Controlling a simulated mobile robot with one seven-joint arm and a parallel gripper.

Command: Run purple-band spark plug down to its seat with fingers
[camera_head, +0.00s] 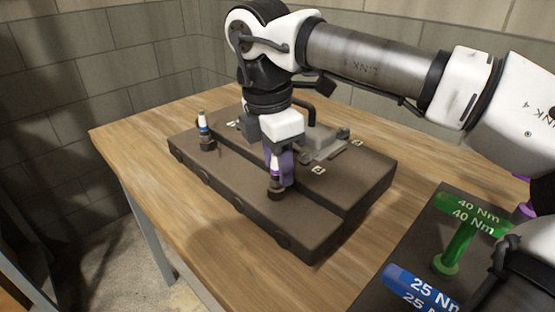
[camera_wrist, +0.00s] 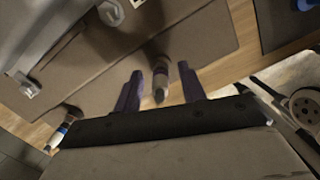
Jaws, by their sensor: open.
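The purple-band spark plug (camera_head: 274,171) stands upright in a dark round well on the front ledge of the dark engine block (camera_head: 235,192). In the wrist view the plug (camera_wrist: 160,82) sits between the two purple fingers, with its white top toward the camera end. My gripper (camera_head: 281,168) is open and points down around the plug. In the wrist view, a gap shows between my gripper's fingers (camera_wrist: 160,72) and the plug on both sides. The plug's lower end is hidden in the well, so its depth cannot be told.
A blue-band spark plug (camera_head: 204,128) stands in another well to the left. A green 40 Nm tool (camera_head: 458,240) and a blue 25 Nm tool (camera_head: 415,285) are on a dark mat at right.

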